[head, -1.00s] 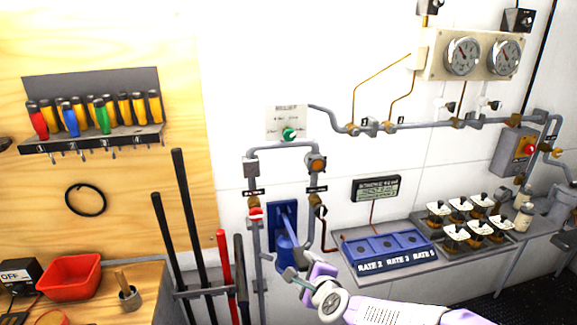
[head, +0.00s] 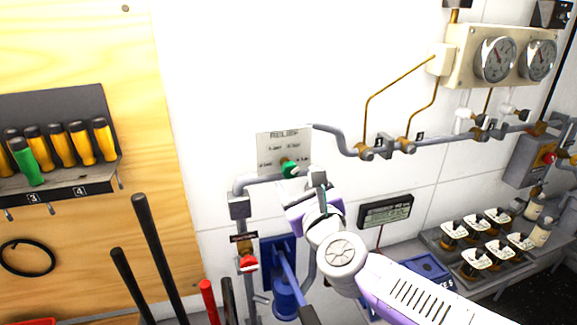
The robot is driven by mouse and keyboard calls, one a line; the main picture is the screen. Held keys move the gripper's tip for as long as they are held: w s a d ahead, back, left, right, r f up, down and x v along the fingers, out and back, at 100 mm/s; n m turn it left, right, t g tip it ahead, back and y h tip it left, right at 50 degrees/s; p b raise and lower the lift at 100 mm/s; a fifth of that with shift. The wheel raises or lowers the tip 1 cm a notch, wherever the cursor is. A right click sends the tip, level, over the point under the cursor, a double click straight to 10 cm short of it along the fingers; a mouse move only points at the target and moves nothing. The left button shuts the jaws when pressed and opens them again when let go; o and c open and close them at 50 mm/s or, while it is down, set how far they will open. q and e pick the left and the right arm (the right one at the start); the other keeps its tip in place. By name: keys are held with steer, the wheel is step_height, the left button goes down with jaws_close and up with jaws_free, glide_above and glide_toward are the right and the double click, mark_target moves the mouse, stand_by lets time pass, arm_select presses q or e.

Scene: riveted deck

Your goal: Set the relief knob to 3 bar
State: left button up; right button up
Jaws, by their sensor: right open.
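The relief knob (head: 290,168) is a small green knob at the lower part of a pale plate (head: 270,140) headed "RELIEF" on the white wall. The plate carries small bar markings too blurred to read, and I cannot tell which one the knob points to. My right gripper (head: 302,182) is open, just below and slightly right of the knob. Its fingers point up toward the wall, and I cannot tell whether they touch the knob. My left gripper is not in view.
A grey pipe (head: 335,135) runs right from the plate to several valves and two round gauges (head: 495,60). Below are a red-handled valve (head: 249,263) and a blue hand pump (head: 285,295). A dark display (head: 386,210) hangs right of my arm. The wall above the plate is clear.

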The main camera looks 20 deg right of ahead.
mark_target(292, 172)
steer(key=w, duration=0.5)
steer(key=shift+w+f, duration=0.1)
steer(key=shift+w, duration=0.25)
steer(key=shift+c, duration=0.3)
steer(key=c, duration=1)
